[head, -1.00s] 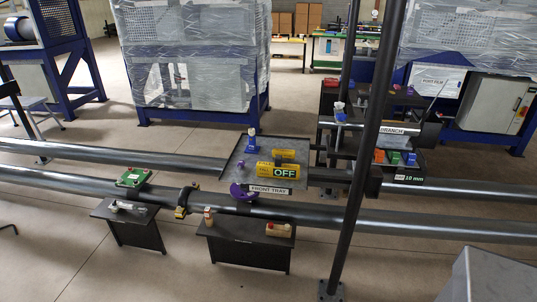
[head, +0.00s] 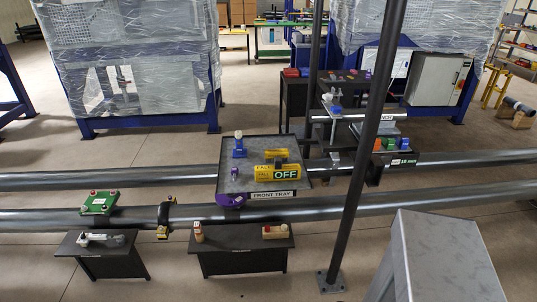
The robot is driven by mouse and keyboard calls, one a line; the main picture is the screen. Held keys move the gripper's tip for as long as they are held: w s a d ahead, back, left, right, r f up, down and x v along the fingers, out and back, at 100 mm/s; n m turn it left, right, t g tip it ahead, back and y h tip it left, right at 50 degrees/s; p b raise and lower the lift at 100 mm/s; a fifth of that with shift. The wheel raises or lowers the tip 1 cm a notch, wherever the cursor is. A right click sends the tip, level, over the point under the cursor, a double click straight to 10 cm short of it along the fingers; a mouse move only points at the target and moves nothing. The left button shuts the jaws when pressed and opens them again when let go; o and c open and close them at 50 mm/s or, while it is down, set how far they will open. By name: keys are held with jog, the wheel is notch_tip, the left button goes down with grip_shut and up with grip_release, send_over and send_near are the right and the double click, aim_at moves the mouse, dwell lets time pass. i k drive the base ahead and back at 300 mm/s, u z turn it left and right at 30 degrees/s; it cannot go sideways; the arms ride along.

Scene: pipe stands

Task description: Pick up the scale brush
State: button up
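No thing in view is labelled as the scale brush, and I cannot tell for sure which one it is. A small wooden block with a reddish end (head: 275,231) lies on the right low dark table (head: 240,243). A small upright wooden piece with a dark band (head: 198,232) stands at that table's left edge. Either could be a brush, but both are too small to tell. A grey metal tool (head: 100,239) lies on the left low table (head: 78,250). My gripper is in no frame.
Two long pipes (head: 340,208) cross the view. The front tray (head: 232,180) above them holds a yellow OFF block (head: 265,172) and a blue piece (head: 239,150). A dark upright post (head: 352,190) and a grey block (head: 440,245) stand at right.

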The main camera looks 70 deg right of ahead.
aim_at(270, 153)
jog(key=z, duration=0.6)
jog(key=i, duration=1)
jog(key=z, duration=0.6)
